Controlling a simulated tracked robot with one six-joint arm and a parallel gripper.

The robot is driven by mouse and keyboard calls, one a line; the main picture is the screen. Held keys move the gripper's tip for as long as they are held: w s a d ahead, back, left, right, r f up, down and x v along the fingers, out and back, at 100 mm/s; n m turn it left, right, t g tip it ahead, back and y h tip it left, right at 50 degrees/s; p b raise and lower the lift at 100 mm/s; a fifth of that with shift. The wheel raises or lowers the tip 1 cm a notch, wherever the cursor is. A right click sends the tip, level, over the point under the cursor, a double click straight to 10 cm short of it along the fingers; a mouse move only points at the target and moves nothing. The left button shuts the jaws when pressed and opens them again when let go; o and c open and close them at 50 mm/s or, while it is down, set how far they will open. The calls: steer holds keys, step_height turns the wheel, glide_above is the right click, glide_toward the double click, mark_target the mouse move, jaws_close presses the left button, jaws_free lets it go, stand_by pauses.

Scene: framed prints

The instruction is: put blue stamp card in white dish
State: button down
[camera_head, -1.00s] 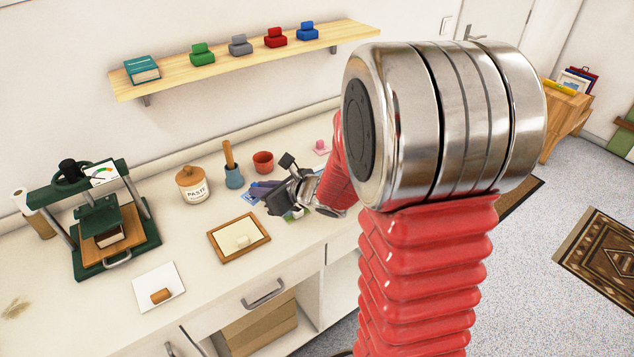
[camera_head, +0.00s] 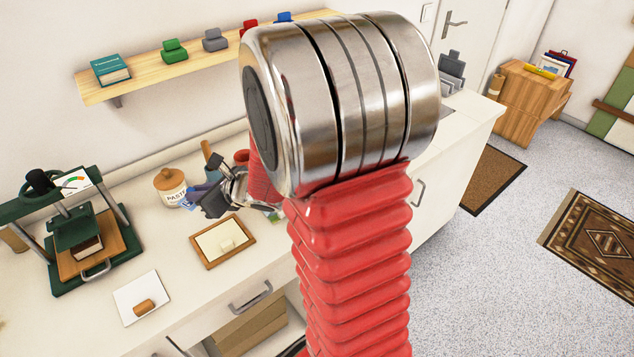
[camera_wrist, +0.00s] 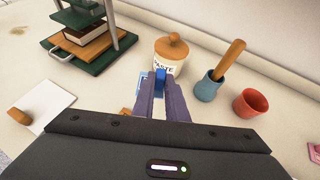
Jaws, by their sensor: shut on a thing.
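My gripper (camera_wrist: 160,84), with purple-grey fingers, is shut on the blue stamp card (camera_wrist: 160,74). A blue strip shows between the fingertips, and a paler part shows beside the left finger. In the head view, the card (camera_head: 187,204) shows as a small blue patch at the end of my gripper, above the counter near the paste jar. Most of the card is hidden by the fingers. I cannot pick out a white dish for certain. A flat white square (camera_head: 143,298) with a cork-like piece on it lies at the counter's front left.
The paste jar (camera_wrist: 168,54) stands just beyond my fingertips. A blue pot (camera_wrist: 211,90) with a wooden handle and a red pot (camera_wrist: 250,103) stand to its right. A wood-framed tray (camera_head: 222,243) and a green press (camera_head: 75,235) are on the counter (camera_head: 185,325).

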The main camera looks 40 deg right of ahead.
steer(key=shift+d, duration=0.1)
steer(key=s+d+m+h, duration=0.1)
steer(key=s+d, duration=0.3)
steer(key=d, duration=0.6)
steer(key=s+d+r+m+h, duration=0.1)
steer(key=s+d, duration=0.3)
steer(key=d, duration=0.7)
steer(key=s+d+r+m+h, duration=0.1)
steer(key=s+d+m+h, duration=0.1)
steer(key=d, duration=0.9)
steer(key=shift+s+m+t+h, duration=0.3)
steer(key=shift+s+m+h, duration=0.15)
steer(key=shift+s, duration=0.8)
steer(key=shift+d, duration=0.1)
steer(key=shift+f, duration=2.9)
steer(key=shift+f, duration=2.05)
